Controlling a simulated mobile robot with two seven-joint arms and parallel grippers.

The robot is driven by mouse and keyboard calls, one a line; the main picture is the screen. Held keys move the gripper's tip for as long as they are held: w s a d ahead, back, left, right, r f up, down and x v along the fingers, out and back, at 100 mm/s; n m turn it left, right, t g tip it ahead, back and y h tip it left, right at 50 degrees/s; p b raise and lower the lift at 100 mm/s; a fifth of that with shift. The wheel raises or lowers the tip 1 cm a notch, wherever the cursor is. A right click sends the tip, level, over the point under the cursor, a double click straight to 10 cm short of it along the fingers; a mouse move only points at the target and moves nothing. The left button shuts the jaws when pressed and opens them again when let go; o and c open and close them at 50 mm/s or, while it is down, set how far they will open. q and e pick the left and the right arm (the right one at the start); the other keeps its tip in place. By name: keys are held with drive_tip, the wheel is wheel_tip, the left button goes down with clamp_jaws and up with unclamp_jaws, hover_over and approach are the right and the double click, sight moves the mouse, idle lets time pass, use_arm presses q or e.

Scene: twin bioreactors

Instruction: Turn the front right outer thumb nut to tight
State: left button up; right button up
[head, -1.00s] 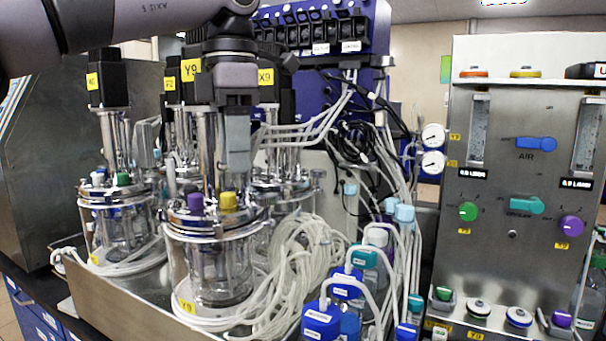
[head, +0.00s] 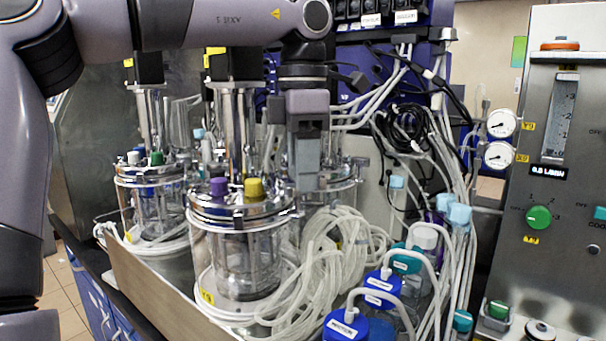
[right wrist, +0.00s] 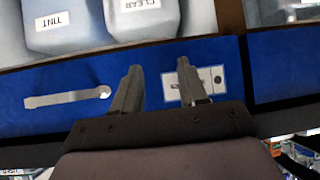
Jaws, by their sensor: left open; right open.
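The front right vessel (head: 245,262) is a glass cylinder under a metal lid plate (head: 240,205). A purple cap (head: 219,187) and a yellow cap (head: 254,188) stand on the lid. Small metal fittings sit around the lid's rim; which one is the outer thumb nut is too small to tell. My left gripper (head: 306,175) points down just right of the lid, in front of the rear vessel; its fingers look open and hold nothing that shows. My right gripper (right wrist: 158,85) is open and empty in the right wrist view, before a blue drawer front (right wrist: 60,98).
Coiled white tubing (head: 335,245) lies right of the vessel. Blue-capped bottles (head: 380,290) stand at the front. A steel control panel (head: 560,200) is at right. Another vessel (head: 152,205) stands at left. White containers (right wrist: 140,15) sit above the drawer.

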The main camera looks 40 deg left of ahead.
use_arm(q)
drive_tip(key=shift+f, duration=0.55)
drive_tip(key=shift+c, duration=0.3)
clamp_jaws()
drive_tip(key=shift+m, duration=0.3)
drive_tip(key=m, duration=0.4)
drive_tip(key=shift+s+d+p, duration=0.1)
drive_tip(key=shift+d+p, duration=0.05)
drive_tip(key=shift+p, duration=0.15)
drive_tip(key=m, duration=0.5)
drive_tip(key=shift+s+d+m, duration=0.1)
drive_tip(key=shift+s+m, duration=0.1)
drive_tip(key=shift+m, duration=0.1)
drive_tip(key=shift+r, duration=0.1)
